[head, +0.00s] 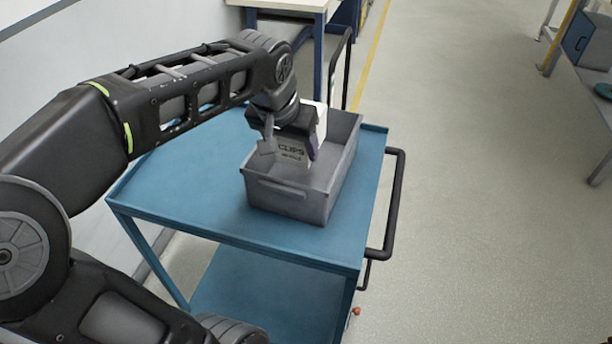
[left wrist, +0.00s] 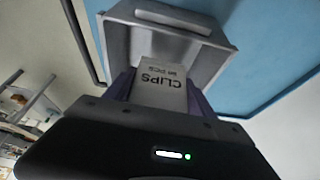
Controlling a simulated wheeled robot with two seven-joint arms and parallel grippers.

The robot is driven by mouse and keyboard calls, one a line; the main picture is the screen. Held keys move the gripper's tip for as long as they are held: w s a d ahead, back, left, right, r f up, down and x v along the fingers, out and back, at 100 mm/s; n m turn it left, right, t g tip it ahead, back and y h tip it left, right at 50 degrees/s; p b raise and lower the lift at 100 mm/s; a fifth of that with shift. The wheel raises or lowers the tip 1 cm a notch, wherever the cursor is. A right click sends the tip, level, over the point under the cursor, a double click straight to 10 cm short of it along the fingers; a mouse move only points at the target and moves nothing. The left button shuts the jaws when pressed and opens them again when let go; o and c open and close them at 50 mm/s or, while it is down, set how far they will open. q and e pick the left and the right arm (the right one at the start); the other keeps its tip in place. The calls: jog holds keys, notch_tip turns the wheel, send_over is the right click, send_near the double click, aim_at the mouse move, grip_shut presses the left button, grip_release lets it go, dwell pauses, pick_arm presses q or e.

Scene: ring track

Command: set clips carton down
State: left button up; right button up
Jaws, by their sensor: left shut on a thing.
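The clips carton (head: 291,152) is a white box with "CLIPS" printed on it. My left gripper (head: 287,145) is shut on it, with a finger on each side. The carton is at the grey bin (head: 290,201), its lower part inside the bin's walls; whether it touches the bin floor is hidden. In the left wrist view the carton (left wrist: 161,84) shows between the two fingers of my gripper (left wrist: 160,92), with the grey bin (left wrist: 222,45) beyond it. My right gripper is not in view.
The bin stands on the blue cart top (head: 195,190), which is bare to the left of the bin. A black handle (head: 398,200) runs along the cart's right side. A white-topped table (head: 290,5) stands behind, and open floor (head: 480,190) lies to the right.

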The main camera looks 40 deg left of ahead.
aim_at(291, 164)
pick_arm(q)
notch_tip(291, 164, down, 6)
jog(key=shift+f, duration=0.1)
dwell(0.4)
jog(key=shift+f+b, duration=0.3)
jog(key=shift+f, duration=1.55)
jog(key=shift+f, duration=0.1)
jog(key=o, duration=1.6)
